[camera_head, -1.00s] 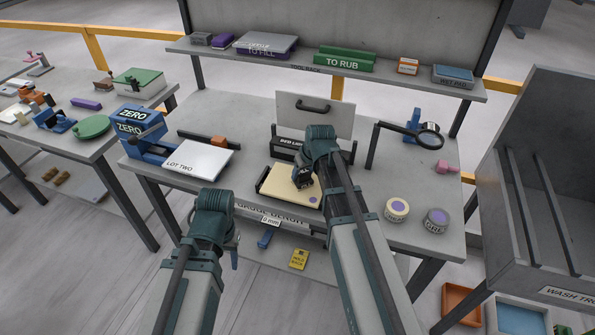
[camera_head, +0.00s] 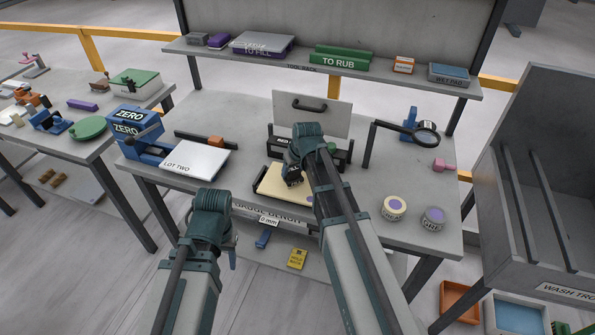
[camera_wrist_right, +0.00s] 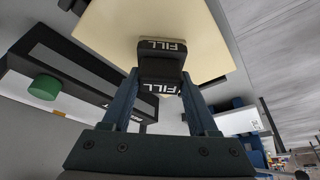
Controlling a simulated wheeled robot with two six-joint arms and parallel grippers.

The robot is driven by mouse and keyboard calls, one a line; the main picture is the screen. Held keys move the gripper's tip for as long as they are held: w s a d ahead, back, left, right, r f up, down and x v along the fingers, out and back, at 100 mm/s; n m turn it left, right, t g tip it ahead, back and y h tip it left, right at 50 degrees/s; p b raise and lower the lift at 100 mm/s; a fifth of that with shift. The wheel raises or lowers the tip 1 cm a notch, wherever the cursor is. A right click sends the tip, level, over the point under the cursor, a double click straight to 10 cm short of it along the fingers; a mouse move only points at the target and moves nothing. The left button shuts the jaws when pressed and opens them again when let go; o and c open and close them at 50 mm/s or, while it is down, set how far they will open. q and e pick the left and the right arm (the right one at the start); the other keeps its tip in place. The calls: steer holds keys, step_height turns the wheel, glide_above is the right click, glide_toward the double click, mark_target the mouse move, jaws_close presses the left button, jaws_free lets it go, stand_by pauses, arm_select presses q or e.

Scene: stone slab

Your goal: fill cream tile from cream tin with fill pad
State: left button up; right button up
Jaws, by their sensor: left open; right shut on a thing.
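The cream tile (camera_head: 272,187) lies in a dark holder at the front middle of the bench. A small lilac spot marks its right end, partly behind my right arm. My right gripper (camera_head: 293,178) is over the tile, shut on the black fill pad. The wrist view shows the fill pad (camera_wrist_right: 161,66), lettered FILL, between the fingers and against the pale tile face (camera_wrist_right: 135,18); I cannot tell whether they touch. The cream tin (camera_head: 394,208), with a lilac top spot, stands right of my right arm. My left gripper (camera_head: 233,257) is open and empty, low in front of the bench.
A grey tin (camera_head: 433,219) stands beside the cream tin. A magnifier on a stand (camera_head: 426,134) is behind them. A white LOT TWO tile (camera_head: 195,160) lies left. A black labelled box is behind the tile. A wash trough (camera_head: 545,220) stands right.

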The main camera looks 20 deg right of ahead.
steer(key=shift+w+a, duration=0.15)
steer(key=shift+a, duration=0.1)
steer(key=shift+w+a, duration=0.5)
steer(key=shift+a, duration=0.15)
steer(key=shift+w+a, duration=0.45)
steer(key=shift+a, duration=0.2)
step_height(320, 180, up, 6)
steer(key=p, duration=0.6)
steer(key=shift+d+r, duration=0.1)
step_height(320, 180, up, 3)
steer(key=p, duration=0.3)
